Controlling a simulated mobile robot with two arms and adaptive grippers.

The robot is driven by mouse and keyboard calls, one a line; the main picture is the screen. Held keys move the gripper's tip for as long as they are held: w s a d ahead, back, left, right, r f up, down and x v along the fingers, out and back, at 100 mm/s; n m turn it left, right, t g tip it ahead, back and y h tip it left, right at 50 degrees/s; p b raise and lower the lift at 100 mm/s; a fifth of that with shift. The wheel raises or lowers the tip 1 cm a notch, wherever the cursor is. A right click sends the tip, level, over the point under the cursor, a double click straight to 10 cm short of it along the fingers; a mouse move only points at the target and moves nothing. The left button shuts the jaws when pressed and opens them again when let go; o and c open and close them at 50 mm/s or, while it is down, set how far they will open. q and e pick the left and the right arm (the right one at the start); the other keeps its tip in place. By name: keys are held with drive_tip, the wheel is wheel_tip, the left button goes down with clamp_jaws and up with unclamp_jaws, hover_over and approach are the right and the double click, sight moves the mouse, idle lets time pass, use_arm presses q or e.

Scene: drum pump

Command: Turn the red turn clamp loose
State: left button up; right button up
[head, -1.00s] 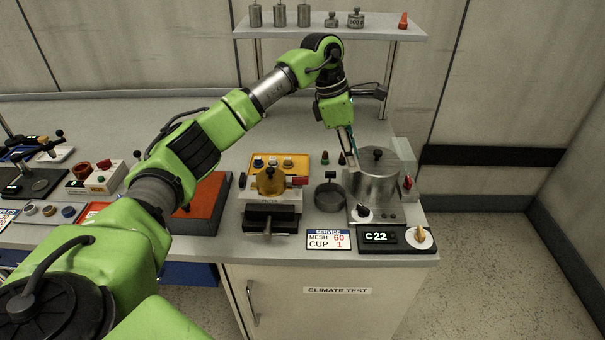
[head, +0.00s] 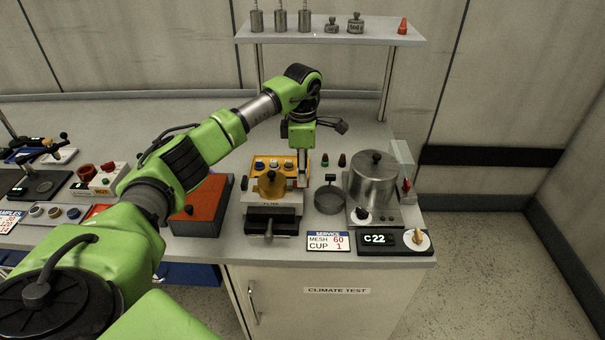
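My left gripper (head: 303,178) points down at the right side of the filter unit (head: 272,202), which carries a yellow-brown round body (head: 271,184). A red part (head: 292,184), apparently the turn clamp, shows only as a small patch beside the fingers; the rest is hidden behind them. The gripper is at or very close to it, but I cannot tell whether they touch or whether the fingers are open or shut. My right gripper is not in view.
Right of the filter unit stand a dark round sieve cup (head: 329,199) and a metal pot (head: 373,180) with a red-tipped part (head: 406,185) beside it. A shelf (head: 330,41) with weights spans above.

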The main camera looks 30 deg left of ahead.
use_arm(q)
drive_tip(key=shift+f, duration=1)
clamp_jaws()
